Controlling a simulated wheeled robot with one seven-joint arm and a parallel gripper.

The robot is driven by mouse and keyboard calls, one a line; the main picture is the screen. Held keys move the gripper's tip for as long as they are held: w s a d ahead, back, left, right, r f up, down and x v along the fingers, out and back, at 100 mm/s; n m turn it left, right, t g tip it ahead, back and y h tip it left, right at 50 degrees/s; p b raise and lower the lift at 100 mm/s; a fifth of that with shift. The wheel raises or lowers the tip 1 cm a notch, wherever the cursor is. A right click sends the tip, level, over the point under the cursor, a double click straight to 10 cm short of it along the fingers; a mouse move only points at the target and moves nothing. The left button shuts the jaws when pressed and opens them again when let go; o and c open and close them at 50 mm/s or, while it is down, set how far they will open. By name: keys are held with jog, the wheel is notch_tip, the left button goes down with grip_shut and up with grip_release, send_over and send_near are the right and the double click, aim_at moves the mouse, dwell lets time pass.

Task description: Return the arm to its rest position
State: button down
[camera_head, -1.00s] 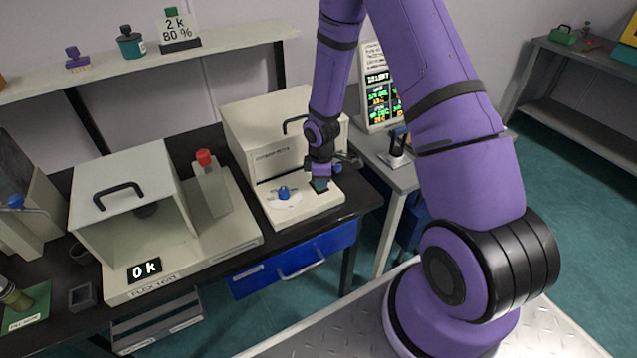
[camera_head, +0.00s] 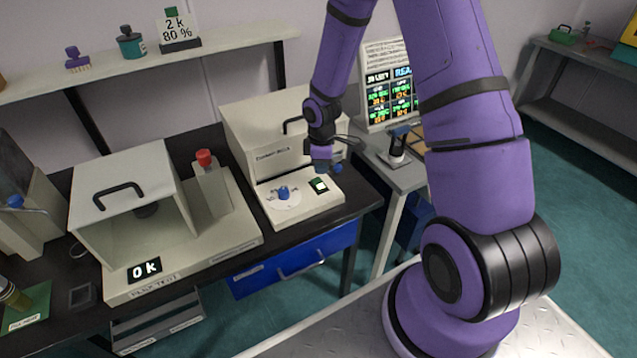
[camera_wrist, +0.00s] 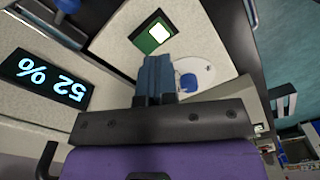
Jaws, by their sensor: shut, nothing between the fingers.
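My purple arm (camera_head: 465,170) reaches from the right of the head view over the bench. My gripper (camera_head: 321,166) hangs above the front of a cream instrument (camera_head: 265,130), a little above its green panel with a lit white square (camera_head: 318,186). In the wrist view the blue fingers of my gripper (camera_wrist: 156,72) are together with nothing between them. The lit green panel (camera_wrist: 154,37) and the blue knob on a white dial (camera_wrist: 188,81) lie beyond the fingertips. The gripper appears apart from the panel.
A cream box with a handle (camera_head: 125,190) and a "0 k" display stands at left. A red-capped post (camera_head: 204,160) is beside it. A screen (camera_head: 392,95) and a grey side table with a joystick-like device (camera_head: 396,150) stand behind the arm. A blue drawer (camera_head: 295,260) is below.

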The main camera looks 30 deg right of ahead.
jog(key=shift+r, duration=0.6)
jog(key=s+a+r+m+t+h, duration=0.1)
jog(key=s+r+m, duration=0.25)
jog(key=r, duration=0.95)
jog(key=s+r+m+t, duration=0.15)
jog(key=s+r, duration=0.25)
jog(key=r, duration=0.8)
jog(key=s+a+r+m+t, duration=0.1)
jog(key=s+r+m, duration=0.2)
jog(key=s+r, duration=0.3)
jog(key=s+a+r+m+t+y, duration=0.1)
jog(key=s+r+m, duration=0.3)
jog(key=s, duration=0.9)
jog(key=shift+s+a+r+t, duration=0.3)
jog(key=shift+a+r, duration=0.25)
jog(key=shift+r, duration=0.95)
